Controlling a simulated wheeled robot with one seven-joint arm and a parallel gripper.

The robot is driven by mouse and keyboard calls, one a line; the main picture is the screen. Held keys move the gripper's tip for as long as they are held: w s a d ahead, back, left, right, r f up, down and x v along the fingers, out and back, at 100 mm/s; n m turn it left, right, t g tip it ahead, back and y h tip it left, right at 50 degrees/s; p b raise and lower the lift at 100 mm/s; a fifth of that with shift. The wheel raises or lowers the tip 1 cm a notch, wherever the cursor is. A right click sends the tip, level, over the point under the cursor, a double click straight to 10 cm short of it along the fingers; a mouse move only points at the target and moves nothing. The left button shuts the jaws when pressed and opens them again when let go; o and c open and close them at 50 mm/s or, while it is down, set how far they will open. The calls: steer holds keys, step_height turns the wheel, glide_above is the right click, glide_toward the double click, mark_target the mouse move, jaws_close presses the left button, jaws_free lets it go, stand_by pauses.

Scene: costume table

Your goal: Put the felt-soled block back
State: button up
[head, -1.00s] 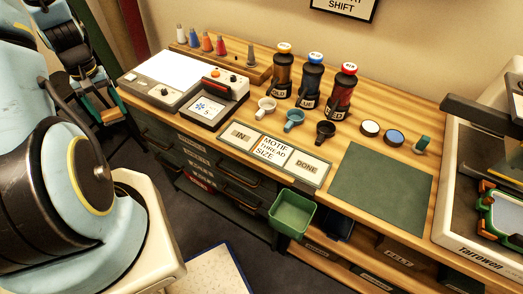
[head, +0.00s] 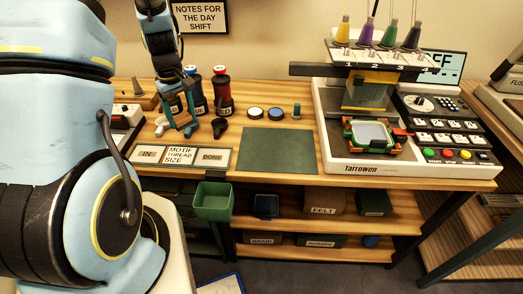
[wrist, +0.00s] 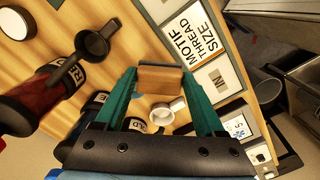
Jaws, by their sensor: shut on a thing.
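My gripper (head: 180,122) hangs over the back left of the table in the head view, near the bottles and small cups. In the wrist view my gripper (wrist: 160,80) has its green fingers shut on a brown wood-coloured block (wrist: 161,79) with a dark grey strip along one edge. The strip may be its felt sole. The block is held above the table, beside the sign with the MOTIF THREAD SIZE card (wrist: 190,35). I cannot make out the block clearly in the head view.
A green mat (head: 278,150) lies bare at the table's middle. The Tarrowen machine (head: 345,169) stands to its right. Several bottles (head: 222,92) stand at the back. A white cup (wrist: 168,113) is below my gripper. A green bin (head: 212,205) hangs at the front edge.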

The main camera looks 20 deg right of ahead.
steer(key=s+d+r+n, duration=0.1)
steer(key=s+d+n, duration=0.25)
steer(key=d, duration=0.35)
steer(key=s+d+r+n+b, duration=0.15)
steer(key=s+d, duration=0.25)
steer(key=d, duration=0.4)
steer(key=s+d+r+n, duration=0.1)
steer(key=s+d+n, duration=0.25)
steer(key=d, duration=0.35)
steer(key=f+p, duration=0.1)
steer(key=f, duration=0.5)
steer(key=f+p, duration=0.1)
steer(key=f, duration=0.3)
steer(key=shift+s+d+p, duration=0.25)
steer(key=shift+s+p, duration=0.1)
steer(key=shift+f, duration=0.15)
steer(key=o, duration=1.3)
